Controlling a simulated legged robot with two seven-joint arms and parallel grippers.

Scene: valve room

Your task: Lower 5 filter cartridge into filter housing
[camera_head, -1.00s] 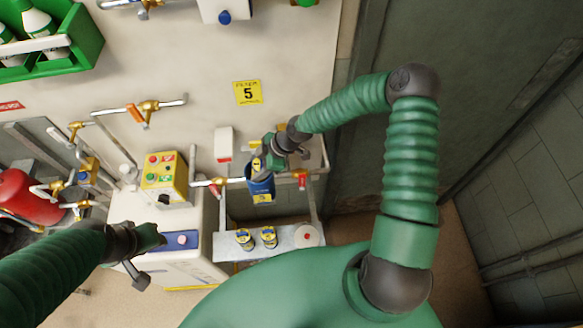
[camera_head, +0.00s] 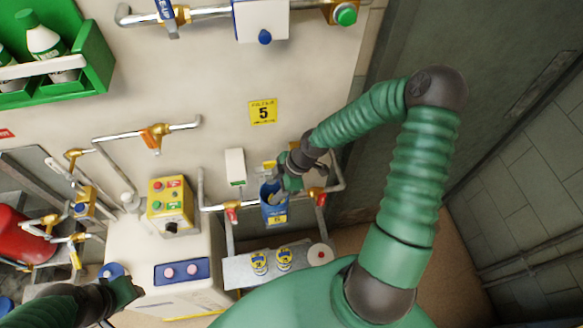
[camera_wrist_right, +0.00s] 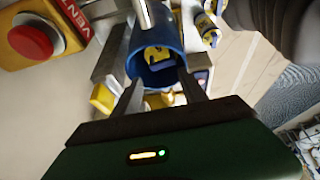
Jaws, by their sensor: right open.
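The blue filter housing (camera_head: 275,213) hangs on the wall pipework below the yellow 5 sign (camera_head: 263,112). Its open top faces up, and it also shows in the wrist view (camera_wrist_right: 140,62). A filter cartridge with a yellow top (camera_wrist_right: 160,56) sits down inside the housing. My right gripper (camera_head: 283,186) is at the housing's rim; in the wrist view its two fingers (camera_wrist_right: 160,95) are apart with nothing held between them. Two more cartridges, one (camera_head: 260,262) beside another (camera_head: 284,259), stand on the shelf below. My left gripper (camera_head: 130,291) is at lower left, its jaws unclear.
The metal shelf (camera_head: 238,271) also bears a white round piece with a red centre (camera_head: 321,254). Red-handled valves, one (camera_head: 232,214) left of the housing, flank it. A yellow button box (camera_head: 170,203) stands further left. A red button (camera_wrist_right: 30,38) is close in the wrist view.

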